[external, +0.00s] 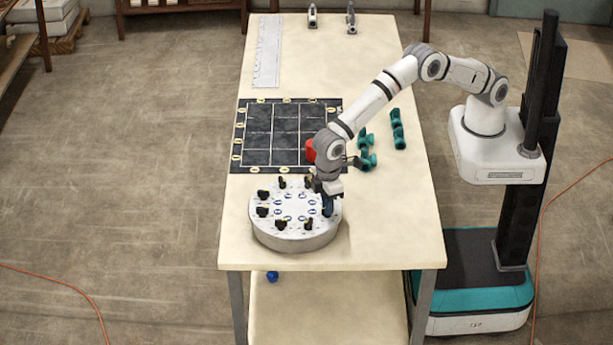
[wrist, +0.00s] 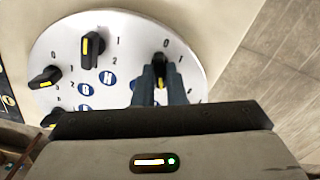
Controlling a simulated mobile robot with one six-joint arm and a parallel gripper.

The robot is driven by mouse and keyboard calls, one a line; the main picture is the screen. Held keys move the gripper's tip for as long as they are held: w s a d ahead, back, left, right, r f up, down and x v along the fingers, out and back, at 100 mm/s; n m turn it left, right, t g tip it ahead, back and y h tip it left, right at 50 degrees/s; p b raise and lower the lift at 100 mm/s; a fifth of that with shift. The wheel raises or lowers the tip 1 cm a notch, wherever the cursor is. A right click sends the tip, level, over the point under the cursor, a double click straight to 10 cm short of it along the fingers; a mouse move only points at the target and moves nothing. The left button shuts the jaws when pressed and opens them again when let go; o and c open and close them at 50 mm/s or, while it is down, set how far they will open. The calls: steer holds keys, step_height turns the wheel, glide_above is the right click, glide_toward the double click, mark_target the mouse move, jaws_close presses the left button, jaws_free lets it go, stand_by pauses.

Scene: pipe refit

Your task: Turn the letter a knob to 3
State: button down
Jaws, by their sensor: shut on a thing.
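A round pale dial plate (external: 297,237) sits at the near end of the table, with several black knobs around its rim. My gripper (external: 328,207) is over its right side, pointing down, shut on a knob. In the wrist view, the fingers (wrist: 166,84) close around this black held knob (wrist: 160,60), whose yellow mark shows between them. Its letter is hidden by the fingers, so I cannot tell if it is A. Blue badges G (wrist: 87,89) and H (wrist: 109,78) show beside it. The digits 0 and 1 show near the held knob; its exact setting is unclear.
Neighbouring knobs (wrist: 91,47) stand close on the plate. A dark grid mat (external: 239,150) lies behind it. Several teal pipe pieces (external: 397,130) and a red piece (external: 310,151) are near my arm. A white strip (external: 267,52) lies at the far left. The table's front edge is close.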

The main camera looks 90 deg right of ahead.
steer(key=shift+m+b, duration=0.5)
steer(key=shift+m, duration=1.5)
steer(key=c, duration=1.5)
jaws_free()
steer(key=shift+r+b, duration=0.55)
steer(key=shift+r, duration=3.4)
